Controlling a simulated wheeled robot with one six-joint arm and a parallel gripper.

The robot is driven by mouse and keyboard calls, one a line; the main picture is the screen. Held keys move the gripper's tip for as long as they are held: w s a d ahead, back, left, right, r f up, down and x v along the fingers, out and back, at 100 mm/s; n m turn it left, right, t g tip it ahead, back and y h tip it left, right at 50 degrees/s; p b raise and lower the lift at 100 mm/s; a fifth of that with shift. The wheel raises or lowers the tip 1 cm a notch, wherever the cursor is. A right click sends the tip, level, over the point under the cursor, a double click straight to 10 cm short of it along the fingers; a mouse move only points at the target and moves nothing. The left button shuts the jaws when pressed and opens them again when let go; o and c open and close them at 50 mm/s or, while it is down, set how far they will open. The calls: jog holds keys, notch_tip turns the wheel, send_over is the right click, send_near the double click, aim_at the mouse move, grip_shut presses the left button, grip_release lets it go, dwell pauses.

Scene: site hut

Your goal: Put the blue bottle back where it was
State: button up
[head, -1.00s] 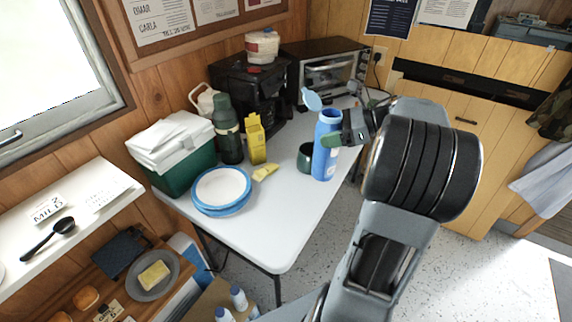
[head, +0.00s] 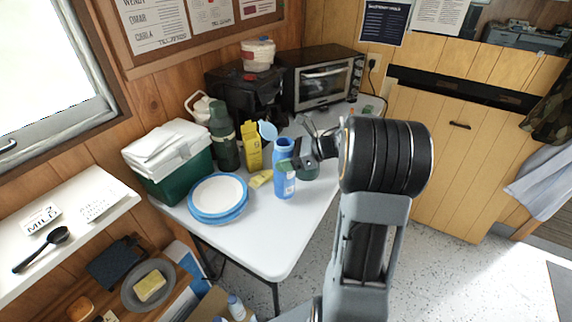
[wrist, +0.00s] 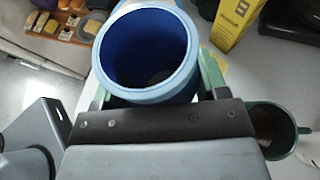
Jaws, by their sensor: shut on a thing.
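My gripper (head: 290,163) is shut on the bottle's upper part, coming from the right. In the wrist view the bottle (wrist: 148,50) shows its open mouth, between the green-tipped fingers of my gripper (wrist: 155,85). A dark green mug (head: 308,170) stands behind and right of the bottle, partly hidden by my gripper; the mug (wrist: 272,130) also shows in the wrist view.
Blue-rimmed plates (head: 219,195), a yellow carton (head: 252,146), a green flask (head: 223,138) and a green cooler (head: 172,172) stand left of the bottle. A coffee machine (head: 240,95) and toaster oven (head: 322,83) stand behind. The table's front is clear.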

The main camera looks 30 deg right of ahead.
jog(key=shift+f, duration=1.3)
jog(key=shift+f+b, duration=0.15)
jog(key=shift+b, duration=0.15)
jog(key=o, duration=1.5)
jog(key=v, duration=1.2)
